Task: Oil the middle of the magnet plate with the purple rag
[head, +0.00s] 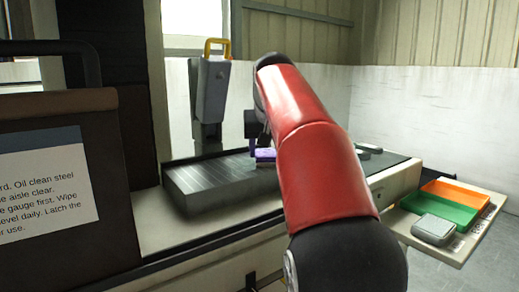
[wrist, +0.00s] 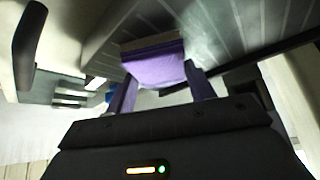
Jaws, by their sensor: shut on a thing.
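The magnet plate (head: 215,183) is a dark, ribbed steel block on the machine table in the head view. Its ribbed face (wrist: 215,32) fills the top of the wrist view, with a brighter sheen near its centre. My gripper (wrist: 160,88) is shut on the purple rag (wrist: 153,65). The rag also shows in the head view (head: 264,154), low over the plate's right part or touching it; I cannot tell which. My red arm hides the plate's right end and much of the gripper in the head view.
A grey machine head with a yellow handle (head: 216,46) stands behind the plate. At right, a shelf holds an orange tray (head: 456,193), a green tray (head: 440,208) and a grey block (head: 433,230). A brown panel with a printed notice (head: 40,185) stands at left.

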